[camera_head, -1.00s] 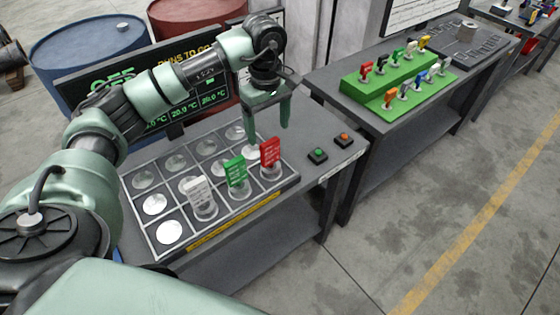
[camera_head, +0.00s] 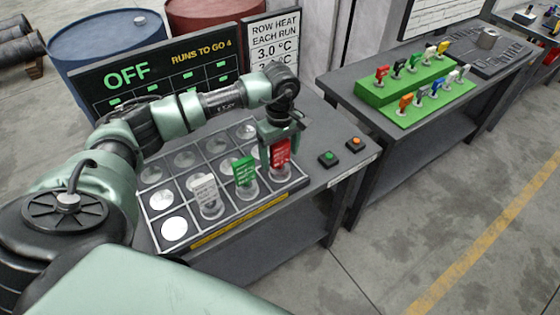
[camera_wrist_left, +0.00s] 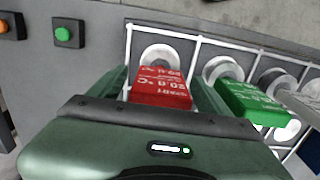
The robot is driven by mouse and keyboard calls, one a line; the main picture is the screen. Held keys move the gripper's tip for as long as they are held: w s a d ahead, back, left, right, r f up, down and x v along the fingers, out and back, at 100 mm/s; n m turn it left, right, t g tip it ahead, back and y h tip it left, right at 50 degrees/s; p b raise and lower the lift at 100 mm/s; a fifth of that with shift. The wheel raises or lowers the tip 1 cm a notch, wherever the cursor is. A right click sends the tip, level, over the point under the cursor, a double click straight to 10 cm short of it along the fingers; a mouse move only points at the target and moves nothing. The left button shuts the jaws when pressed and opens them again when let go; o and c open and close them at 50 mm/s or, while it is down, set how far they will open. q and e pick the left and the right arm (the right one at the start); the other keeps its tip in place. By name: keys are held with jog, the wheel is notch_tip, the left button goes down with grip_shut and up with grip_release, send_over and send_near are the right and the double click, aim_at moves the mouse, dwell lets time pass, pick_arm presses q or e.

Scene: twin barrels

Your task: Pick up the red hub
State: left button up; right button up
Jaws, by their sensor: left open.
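The red hub (camera_head: 281,152) stands in the front right cell of the gridded tray (camera_head: 165,243), with a red plate bearing white print on top and a clear round base. My left gripper (camera_head: 280,150) is above it, pointing down and open, with its fingers on either side of the red plate. In the left wrist view the red hub (camera_wrist_left: 162,85) sits between the green fingers of the left gripper (camera_wrist_left: 163,95). I cannot tell whether the fingers touch it. My right gripper is not in view.
A green hub (camera_head: 244,171) stands close beside the red one, and a white hub (camera_head: 207,192) is further left. A green button (camera_head: 328,158) and an orange button (camera_head: 355,143) lie to the right. A dark display (camera_head: 150,75) stands behind the tray.

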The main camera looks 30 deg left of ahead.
pick_arm(q)
jog(key=shift+f, duration=0.15)
grip_shut()
jog(key=shift+w, duration=0.1)
jog(key=shift+r, duration=0.2)
